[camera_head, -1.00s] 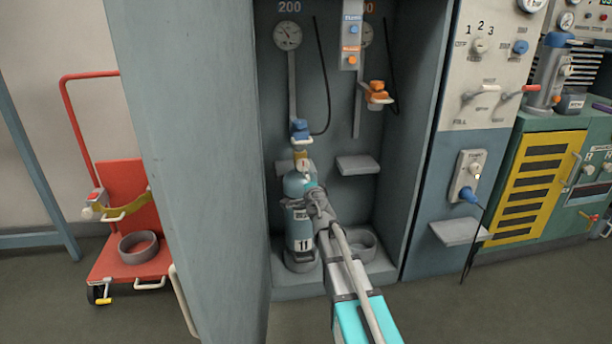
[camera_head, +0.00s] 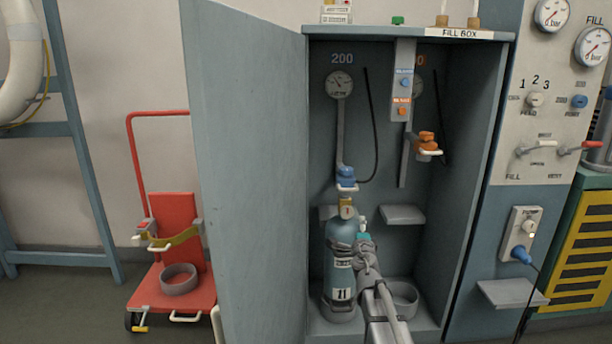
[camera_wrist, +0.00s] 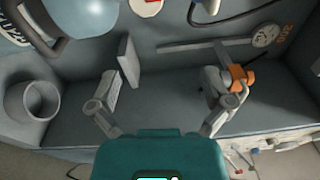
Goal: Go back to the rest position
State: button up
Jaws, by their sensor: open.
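My gripper (camera_wrist: 163,82) is open in the wrist view, its two fingers spread with nothing between them. In the head view my arm's end lies in front of and just right of the blue-grey cylinder (camera_head: 341,277) marked 11, and its fingers are too small to make out there. The cylinder stands upright in the open fill box, below the blue connector (camera_head: 346,176). Its rounded body (camera_wrist: 85,14) fills the upper left of the wrist view, outside the fingers. Whether my arm touches it, I cannot tell.
The fill box door (camera_head: 250,170) stands open at the left. An empty ring holder (camera_head: 403,298) and a small shelf (camera_head: 403,215) are right of the cylinder. An orange connector (camera_head: 427,142) hangs above. A red trolley (camera_head: 177,285) stands left of the door.

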jog(key=s+d+f+m+g+h+p, duration=0.25)
jog(key=s+d+m+g, duration=0.35)
jog(key=m, duration=1)
jog(key=s+d+f+m+g+h+p, duration=0.1)
jog(key=s+d+f+m+g+h, duration=0.45)
jog(key=m, duration=1.05)
jog(key=s+a+f+m+g+y+p, duration=0.1)
jog(key=s+a+m+g+y+p, duration=0.15)
jog(key=s+a+m+y, duration=0.55)
jog(key=s+a+f+m+g+y+p, duration=0.2)
jog(key=s+a+m+g, duration=0.3)
jog(key=s+m, duration=0.7)
notch_tip(320, 180, up, 37)
jog(key=p, duration=3.7)
jog(key=shift+s+a+t, duration=0.15)
jog(key=shift+a+t, duration=0.15)
jog(key=shift+t, duration=0.1)
jog(key=shift+r, duration=0.1)
